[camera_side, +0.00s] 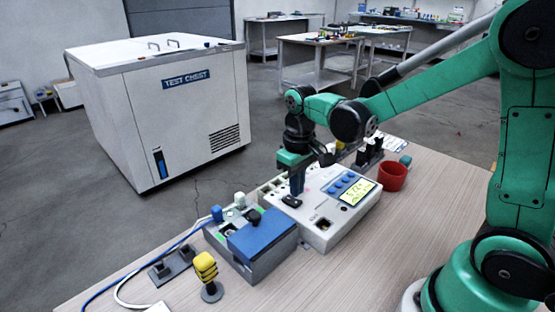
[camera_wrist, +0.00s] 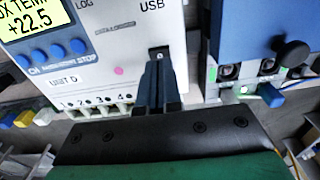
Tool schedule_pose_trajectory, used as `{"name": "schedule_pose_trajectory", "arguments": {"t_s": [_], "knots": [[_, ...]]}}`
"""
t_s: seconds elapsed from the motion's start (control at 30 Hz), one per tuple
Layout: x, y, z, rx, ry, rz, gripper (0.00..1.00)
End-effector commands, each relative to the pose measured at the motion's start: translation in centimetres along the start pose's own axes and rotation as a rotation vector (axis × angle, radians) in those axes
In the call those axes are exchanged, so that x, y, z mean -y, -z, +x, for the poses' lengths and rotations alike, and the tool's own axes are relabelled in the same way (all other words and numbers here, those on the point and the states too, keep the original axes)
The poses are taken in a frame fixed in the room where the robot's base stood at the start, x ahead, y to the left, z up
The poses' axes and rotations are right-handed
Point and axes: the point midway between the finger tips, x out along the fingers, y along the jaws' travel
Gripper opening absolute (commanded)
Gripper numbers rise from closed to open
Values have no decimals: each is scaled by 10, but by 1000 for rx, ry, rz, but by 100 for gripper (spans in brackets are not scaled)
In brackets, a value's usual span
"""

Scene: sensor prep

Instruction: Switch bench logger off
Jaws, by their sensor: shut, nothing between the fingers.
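The bench logger is a white box (camera_side: 316,232) on the bench, with a lit yellow-green display (camera_side: 357,191) and a row of blue buttons (camera_side: 333,190). In the wrist view its display (camera_wrist: 32,22) reads +22.5, and the blue buttons (camera_wrist: 57,53) below carry small labels, one reading STOP. My gripper (camera_side: 296,192) points down over the logger's left part. In the wrist view my gripper (camera_wrist: 158,62) is shut and empty, its tips at the dark USB port area. Whether the tips touch the logger I cannot tell.
A blue-lidded grey box (camera_side: 262,234) stands left of the logger. A red cup (camera_side: 392,177) stands at its right. A yellow-headed piece (camera_side: 206,267) on a dark base and blue and white cables lie at front left. The bench front is clear.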

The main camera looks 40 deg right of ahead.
Motion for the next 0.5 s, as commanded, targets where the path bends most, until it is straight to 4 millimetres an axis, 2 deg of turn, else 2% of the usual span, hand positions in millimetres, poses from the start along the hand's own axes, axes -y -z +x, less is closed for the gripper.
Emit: {"name": "schedule_pose_trajectory", "arguments": {"t_s": [0.5], "knots": [[0, 0, 7, 0, 0, 0, 0]]}}
